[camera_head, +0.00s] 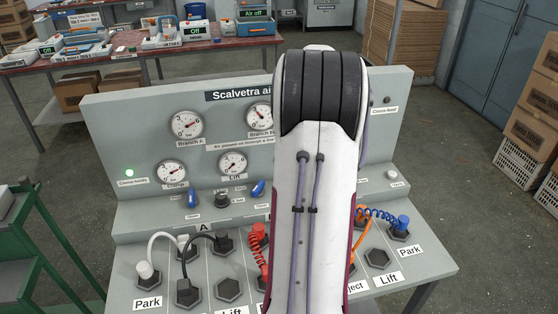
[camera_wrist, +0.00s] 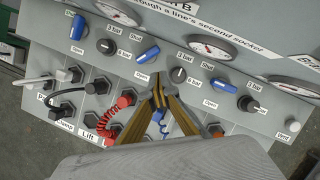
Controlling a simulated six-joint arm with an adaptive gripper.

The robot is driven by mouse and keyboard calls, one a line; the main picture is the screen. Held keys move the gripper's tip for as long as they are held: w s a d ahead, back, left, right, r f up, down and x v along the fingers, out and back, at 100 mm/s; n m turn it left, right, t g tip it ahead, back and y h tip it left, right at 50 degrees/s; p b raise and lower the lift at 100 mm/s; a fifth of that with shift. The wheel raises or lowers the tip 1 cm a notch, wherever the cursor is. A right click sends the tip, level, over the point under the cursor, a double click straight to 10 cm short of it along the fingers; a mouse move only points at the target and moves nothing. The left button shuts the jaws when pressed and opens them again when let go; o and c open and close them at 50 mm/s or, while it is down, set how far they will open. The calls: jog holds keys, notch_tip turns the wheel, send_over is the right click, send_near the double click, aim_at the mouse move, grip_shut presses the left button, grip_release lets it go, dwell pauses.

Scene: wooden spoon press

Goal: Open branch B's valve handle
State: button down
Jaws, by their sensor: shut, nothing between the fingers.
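The same handle seems to show in the head view (camera_head: 258,188), left of my arm. My gripper (camera_wrist: 157,80) has its tan fingers drawn together and empty, with the tips just below and right of this handle in the picture. I cannot tell whether they touch the panel. In the head view my arm hides the gripper.
Another blue handle (camera_wrist: 77,27) stands to the left and another (camera_wrist: 223,85) lies to the right. A black knob (camera_wrist: 180,74) sits close right of the fingers. Sockets with a red coiled hose (camera_wrist: 115,118) and a black hose (camera_wrist: 66,97) lie below.

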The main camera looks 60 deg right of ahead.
jog(key=c, duration=2)
grip_release()
jog(key=shift+w+a, duration=0.1)
jog(key=shift+w, duration=0.05)
jog(key=shift+w+a+f+n+g+h, duration=0.65)
jog(key=shift+w+a+f+n, duration=0.35)
jog(key=shift+n, duration=2.65)
jog(key=shift+w+a+f+n+g+h, duration=0.65)
jog(key=shift+w+n, duration=0.6)
jog(key=shift+n, duration=2.35)
jog(key=shift+w+a+f+n+g+h, duration=0.55)
jog(key=shift+w+a+f+n, duration=0.45)
jog(key=shift+n, duration=2.65)
jog(key=shift+w+d+r, duration=0.1)
jog(key=shift+d, duration=0.15)
